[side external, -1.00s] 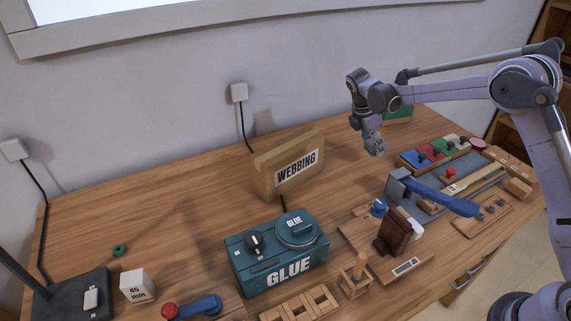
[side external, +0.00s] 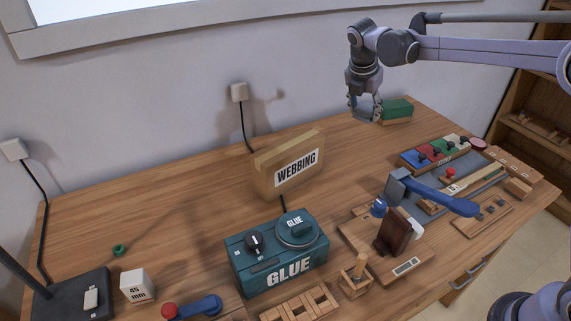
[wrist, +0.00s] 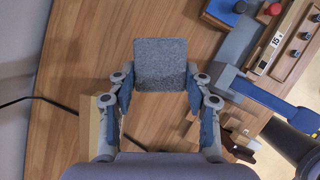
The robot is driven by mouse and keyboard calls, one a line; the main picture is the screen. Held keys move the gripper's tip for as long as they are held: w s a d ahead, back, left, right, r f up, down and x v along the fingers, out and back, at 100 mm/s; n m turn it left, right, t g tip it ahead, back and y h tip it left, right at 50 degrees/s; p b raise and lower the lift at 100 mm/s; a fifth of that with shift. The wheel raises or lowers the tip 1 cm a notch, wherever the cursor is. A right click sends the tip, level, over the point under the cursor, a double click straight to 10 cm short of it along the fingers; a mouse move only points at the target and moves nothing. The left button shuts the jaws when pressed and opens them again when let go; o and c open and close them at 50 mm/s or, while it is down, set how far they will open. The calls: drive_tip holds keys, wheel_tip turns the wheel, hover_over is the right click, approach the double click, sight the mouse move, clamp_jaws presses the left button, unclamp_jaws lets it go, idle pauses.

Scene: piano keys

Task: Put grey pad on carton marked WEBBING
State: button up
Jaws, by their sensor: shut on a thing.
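My gripper (side external: 364,108) is above the back of the table, in front of the green-topped block. In the wrist view my gripper (wrist: 160,88) is shut on the grey pad (wrist: 160,62), a square, speckled piece between the fingertips. In the side view the pad is too small and covered by the fingers to tell clearly. The carton marked WEBBING (side external: 290,165) stands upright on the table, left of and nearer the camera than my gripper. In the wrist view a tan edge (wrist: 89,125), probably the carton, shows left of my gripper.
A teal GLUE box (side external: 250,270) stands in front of the carton. The green-topped block (side external: 397,110) is right beside my gripper in the picture. A cord (side external: 243,125) hangs behind the carton.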

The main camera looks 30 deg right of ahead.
drive_tip(key=w+a+r+n+t, duration=0.1)
drive_tip(key=a+r+n, duration=0.35)
drive_tip(key=a, duration=0.45)
hover_over(289, 145)
drive_tip(key=s, duration=0.1)
drive_tip(key=shift+y, duration=0.4)
drive_tip(key=f, duration=0.5)
drive_tip(key=shift+a+f, duration=0.25)
drive_tip(key=shift+f, duration=0.05)
drive_tip(key=shift+a+f, duration=0.25)
drive_tip(key=shift+f, duration=1.95)
drive_tip(key=o, duration=1.1)
drive_tip(key=shift+f, duration=0.1)
drive_tip(key=shift+c, duration=0.2)
